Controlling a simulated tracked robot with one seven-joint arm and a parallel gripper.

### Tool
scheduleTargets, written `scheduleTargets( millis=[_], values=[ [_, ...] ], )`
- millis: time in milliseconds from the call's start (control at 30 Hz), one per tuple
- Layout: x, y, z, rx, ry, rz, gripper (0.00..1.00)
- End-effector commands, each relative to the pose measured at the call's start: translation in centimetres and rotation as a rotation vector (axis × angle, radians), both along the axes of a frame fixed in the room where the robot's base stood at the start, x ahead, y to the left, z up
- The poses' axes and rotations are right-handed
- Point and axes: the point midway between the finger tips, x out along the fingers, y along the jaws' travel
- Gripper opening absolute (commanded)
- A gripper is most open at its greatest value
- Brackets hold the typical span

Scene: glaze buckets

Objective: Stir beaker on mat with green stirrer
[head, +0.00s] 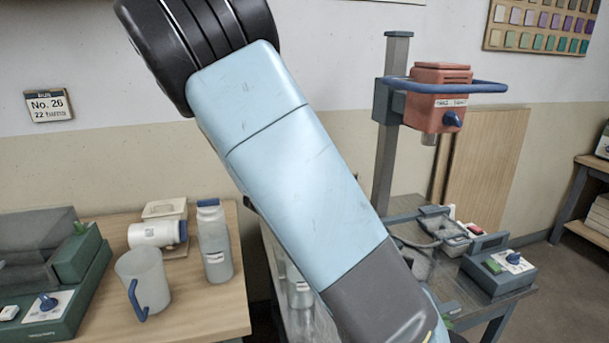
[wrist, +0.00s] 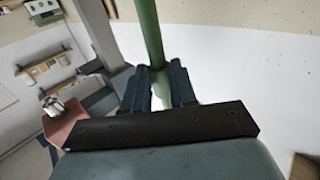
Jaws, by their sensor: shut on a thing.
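The green stirrer (wrist: 148,30) shows in the wrist view as a green rod running up out of the picture from between my fingers. My gripper (wrist: 160,80) is shut on it. Its far end is cut off by the picture edge. In the head view my arm crosses the middle, and my gripper and the stirrer are not visible there. I cannot make out a beaker on a mat in either view; part of the area behind my arm is hidden.
A frosted jug (head: 146,278) with a blue handle, a clear bottle (head: 214,243) and a white jar (head: 153,234) lying on its side are on the left wooden table (head: 205,315). A red mixer head (head: 437,98) on a grey post stands behind a cluttered bench. A control box (head: 502,270) sits on that bench.

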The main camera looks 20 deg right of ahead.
Motion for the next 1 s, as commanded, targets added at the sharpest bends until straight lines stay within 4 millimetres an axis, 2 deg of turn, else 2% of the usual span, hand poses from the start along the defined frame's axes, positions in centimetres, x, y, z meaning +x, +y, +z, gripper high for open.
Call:
scheduleTargets(
  millis=[500, 1000],
  values=[
    [0.0, 0.0, 2.3, 0.001, -0.001, 0.0, 0.0],
    [-0.1, 0.0, 2.5, 0.003, -0.001, -0.012, 0.0]
  ],
)
